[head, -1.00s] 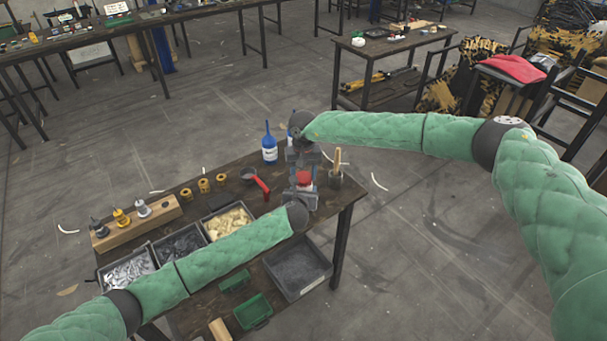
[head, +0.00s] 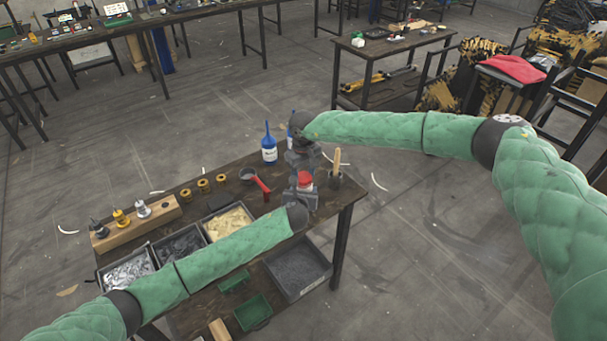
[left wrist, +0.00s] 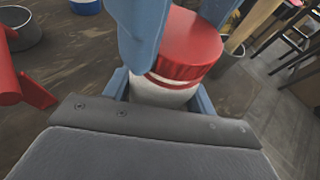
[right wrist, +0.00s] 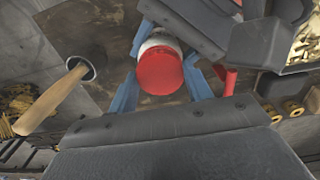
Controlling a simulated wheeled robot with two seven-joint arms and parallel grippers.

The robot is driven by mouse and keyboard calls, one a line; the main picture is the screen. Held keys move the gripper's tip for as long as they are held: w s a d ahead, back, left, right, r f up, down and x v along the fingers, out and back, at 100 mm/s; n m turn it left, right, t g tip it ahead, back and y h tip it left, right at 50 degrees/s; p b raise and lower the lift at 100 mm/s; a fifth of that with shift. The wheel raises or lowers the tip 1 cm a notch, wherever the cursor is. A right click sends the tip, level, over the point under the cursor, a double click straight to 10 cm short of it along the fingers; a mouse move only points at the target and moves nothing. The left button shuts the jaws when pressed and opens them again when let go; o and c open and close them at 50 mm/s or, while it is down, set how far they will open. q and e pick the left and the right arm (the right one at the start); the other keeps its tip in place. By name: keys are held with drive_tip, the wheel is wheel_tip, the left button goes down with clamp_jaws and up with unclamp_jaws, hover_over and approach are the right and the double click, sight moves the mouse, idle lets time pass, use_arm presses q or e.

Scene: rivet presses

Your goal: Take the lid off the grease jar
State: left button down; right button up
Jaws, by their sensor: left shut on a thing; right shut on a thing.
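The grease jar is a white jar (left wrist: 160,95) with a ribbed red lid (left wrist: 190,45). My left gripper (left wrist: 158,88) is shut on the white body, one blue finger on each side. My right gripper (right wrist: 162,82) comes from above and is shut on the red lid, which faces its camera in the right wrist view. The lid sits over the jar, with a thin pale band along its lower edge; I cannot tell whether it is loose. In the head view the grippers partly hide the jar (head: 306,187).
A cup with a wooden-handled tool (head: 336,165) stands close on the right. Parts bins (head: 228,222) and a grey bin (head: 298,272) lie nearer. The right bench edge is close.

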sight(304, 177)
drive_tip(key=shift+w+r, duration=0.1)
drive_tip(key=shift+r, duration=0.4)
drive_tip(key=shift+r, duration=0.35)
drive_tip(key=shift+r, duration=0.3)
drive_tip(key=shift+r, duration=1.95)
use_arm(q)
drive_tip(key=shift+c, duration=2.1)
unclamp_jaws()
drive_tip(key=shift+s, duration=0.1)
